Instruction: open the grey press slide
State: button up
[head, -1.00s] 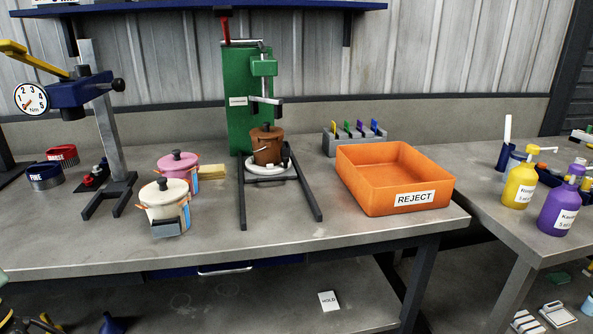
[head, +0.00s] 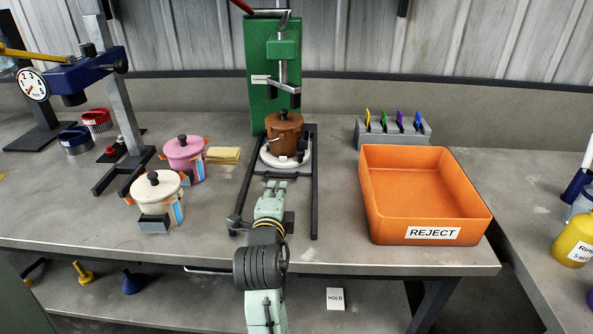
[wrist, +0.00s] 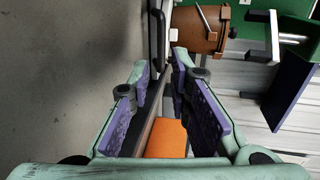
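The green press column (head: 258,85) stands at the back of the bench, with two dark base rails (head: 314,195) running forward. Between the rails lies a round light-grey plate (head: 268,160), which I take to be on the press slide; a dark knob (head: 300,156) shows at its front right. A brown lidded pot (head: 284,135) sits upright on it and also shows in the wrist view (wrist: 198,28). My gripper (head: 275,187) is in front of the plate, between the rails. In the wrist view my gripper (wrist: 160,68) has its fingers apart, with no object clearly held.
The orange REJECT bin (head: 420,225) stands to the right. Cream (head: 158,200) and pink (head: 184,153) pots, and a blue gauge stand (head: 115,110), are to the left. A rack with coloured tabs (head: 393,130) is behind the bin.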

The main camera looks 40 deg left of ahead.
aim_at(280, 177)
jog(key=p+x, duration=0.2)
jog(key=x, duration=0.7)
jog(key=shift+w+a, duration=0.2)
jog(key=shift+a, duration=0.1)
jog(key=shift+c, duration=0.6)
grip_shut()
